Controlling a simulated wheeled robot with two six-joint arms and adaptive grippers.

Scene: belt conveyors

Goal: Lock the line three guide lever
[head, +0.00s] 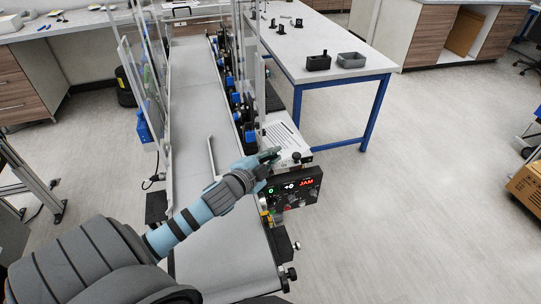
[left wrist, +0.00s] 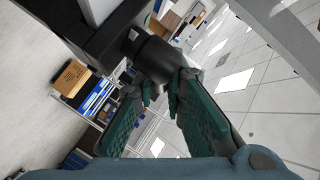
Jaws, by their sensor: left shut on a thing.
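My left gripper (head: 269,157) reaches over the conveyor's right rail, just above the control panel. In the left wrist view its two green fingers (left wrist: 160,92) close around a dark, rounded lever part (left wrist: 152,56), which I take to be the guide lever. The fingers hide much of it, and its locked or unlocked position cannot be told. The control panel (head: 293,190) shows a green 0, a white +0 and a red JAM. My right gripper is not in view.
The grey conveyor belt (head: 196,95) runs away from me, with blue-and-black guide brackets (head: 236,98) along its right side and clear panels on its left. A white printed plate (head: 284,133) lies beside the gripper. A blue-legged table (head: 335,75) holds small bins. The floor at right is open.

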